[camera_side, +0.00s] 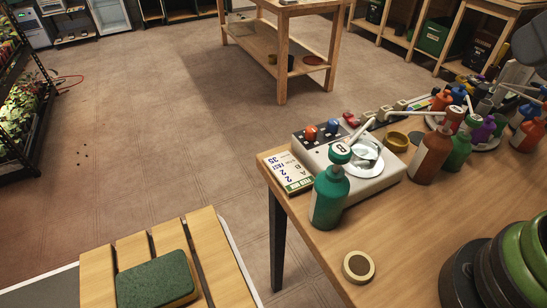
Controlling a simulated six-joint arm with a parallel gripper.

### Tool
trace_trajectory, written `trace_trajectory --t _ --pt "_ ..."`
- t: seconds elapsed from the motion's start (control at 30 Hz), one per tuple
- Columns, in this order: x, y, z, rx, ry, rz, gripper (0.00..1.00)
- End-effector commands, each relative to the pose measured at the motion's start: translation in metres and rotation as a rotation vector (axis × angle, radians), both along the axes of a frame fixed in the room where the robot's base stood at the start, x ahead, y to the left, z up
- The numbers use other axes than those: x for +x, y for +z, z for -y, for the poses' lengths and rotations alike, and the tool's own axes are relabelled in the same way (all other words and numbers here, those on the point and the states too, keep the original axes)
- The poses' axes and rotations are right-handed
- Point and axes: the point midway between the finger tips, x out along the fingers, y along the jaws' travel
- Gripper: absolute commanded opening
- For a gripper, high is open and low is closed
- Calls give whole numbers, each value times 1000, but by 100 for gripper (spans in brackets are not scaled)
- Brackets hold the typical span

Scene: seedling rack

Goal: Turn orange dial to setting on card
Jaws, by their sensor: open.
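The orange dial (311,132) is a small orange-red knob on the dark strip of a pale grey machine (370,190) on the wooden table. A blue dial (333,127) sits just right of it. The printed card (287,172) lies left of the machine, with a green header and rows of letters and numbers that seem to include A 2, B 2 and 35. The dial's pointer is too small to read. My gripper (488,98) is at the upper right, open, apart from the dial and partly lost among the bottles.
A green pump bottle (328,200) stands before the machine, near a round plate (355,160). Orange, green and purple pump bottles crowd the right. A small ring-shaped lid (358,267) lies in front.

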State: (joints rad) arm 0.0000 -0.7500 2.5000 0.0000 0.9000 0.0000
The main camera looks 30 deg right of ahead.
Motion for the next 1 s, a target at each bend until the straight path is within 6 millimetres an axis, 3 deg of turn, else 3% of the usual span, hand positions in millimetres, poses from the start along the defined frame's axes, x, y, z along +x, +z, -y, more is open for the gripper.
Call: trace_trajectory --t 0.43,0.5,0.63,0.77,1.0 --pt "0 0 0 0 0 0 43" --pt "0 0 0 -2 3 0 53" --pt "11 5 -1 -44 63 -14 53" --pt "41 15 -3 -162 242 -50 53" --pt "125 9 -12 -425 729 -123 53"
